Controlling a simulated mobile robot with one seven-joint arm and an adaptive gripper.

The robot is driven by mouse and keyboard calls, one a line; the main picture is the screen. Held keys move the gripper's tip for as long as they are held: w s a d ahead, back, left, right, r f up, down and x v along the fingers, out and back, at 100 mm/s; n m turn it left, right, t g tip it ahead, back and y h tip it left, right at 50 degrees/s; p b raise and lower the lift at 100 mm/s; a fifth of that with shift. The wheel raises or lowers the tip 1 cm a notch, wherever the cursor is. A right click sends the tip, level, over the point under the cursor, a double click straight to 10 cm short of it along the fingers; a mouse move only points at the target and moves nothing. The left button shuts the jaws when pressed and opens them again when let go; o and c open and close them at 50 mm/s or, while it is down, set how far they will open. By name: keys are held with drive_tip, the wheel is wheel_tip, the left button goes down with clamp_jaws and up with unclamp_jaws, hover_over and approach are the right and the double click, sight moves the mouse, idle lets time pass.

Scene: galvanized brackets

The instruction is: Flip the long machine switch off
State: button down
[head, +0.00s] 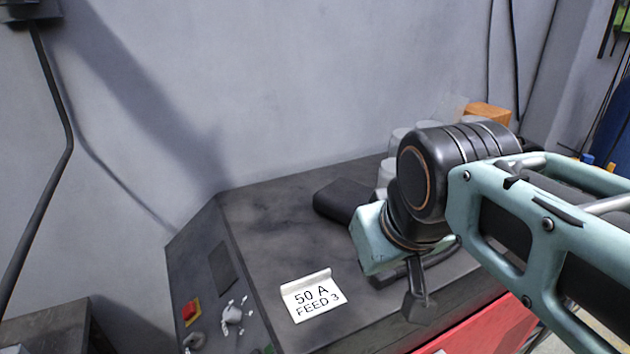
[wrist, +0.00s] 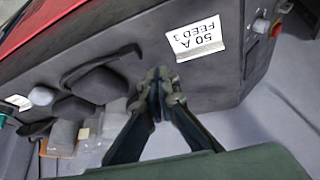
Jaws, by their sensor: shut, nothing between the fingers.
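My gripper (wrist: 160,78) is shut and empty above the dark machine top, between a white "50 A FEED 3" label (wrist: 200,38) and dark raised parts. In the head view the label (head: 313,296) lies left of my gripper (head: 417,312). A long dark curved bar (wrist: 98,62) lies on the machine top beside my fingertips in the wrist view, apart from them as far as I can see. A dark block (head: 343,200) stands farther back in the head view. I cannot tell for certain which part is the long switch, or its position; my arm hides part of this area.
The sloped left panel has a red button on yellow (head: 191,310) and a grey knob (head: 232,314). Clear containers (head: 388,170) and an orange-brown box (head: 488,114) stand at the back right. A grey wall (head: 280,80) rises behind. The machine's front is red (head: 480,332).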

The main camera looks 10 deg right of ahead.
drive_tip(key=shift+w+d+r+n, duration=0.25)
drive_tip(key=shift+w+r+n, duration=0.45)
drive_tip(key=shift+w+r, duration=0.15)
drive_tip(key=s+a+f+m, duration=0.1)
drive_tip(key=s+f+m, duration=0.2)
drive_tip(key=s+f, duration=0.2)
drive_tip(key=shift+s+a+f+g, duration=0.2)
drive_tip(key=shift+s+g, duration=0.1)
drive_tip(key=shift+s, duration=0.1)
